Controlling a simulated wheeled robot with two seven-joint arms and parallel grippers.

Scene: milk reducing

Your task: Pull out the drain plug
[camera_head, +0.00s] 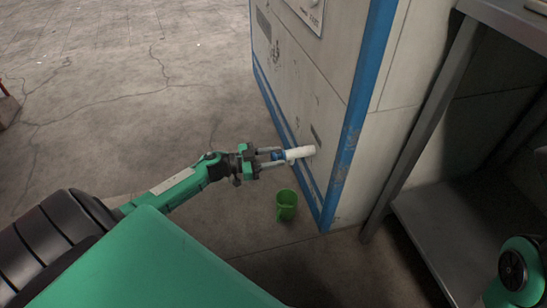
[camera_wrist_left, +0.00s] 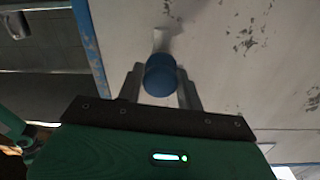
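The drain plug (camera_head: 279,156) is a small blue cap on the outer end of a white pipe (camera_head: 300,153), which sticks out low from the side of the pale machine. My left gripper (camera_head: 277,157) reaches it from the left, with one finger on each side of the cap. In the left wrist view the blue plug (camera_wrist_left: 160,76) sits between the two fingers, in line with the pipe behind it. I cannot tell whether the fingers press on it or only surround it. My right gripper is out of view; only part of my right arm shows at the lower right.
A green bucket (camera_head: 286,205) stands on the floor just below and near the pipe. The pale machine (camera_head: 300,85) with blue edges rises behind the pipe. A metal table with a lower shelf (camera_head: 455,225) stands at right.

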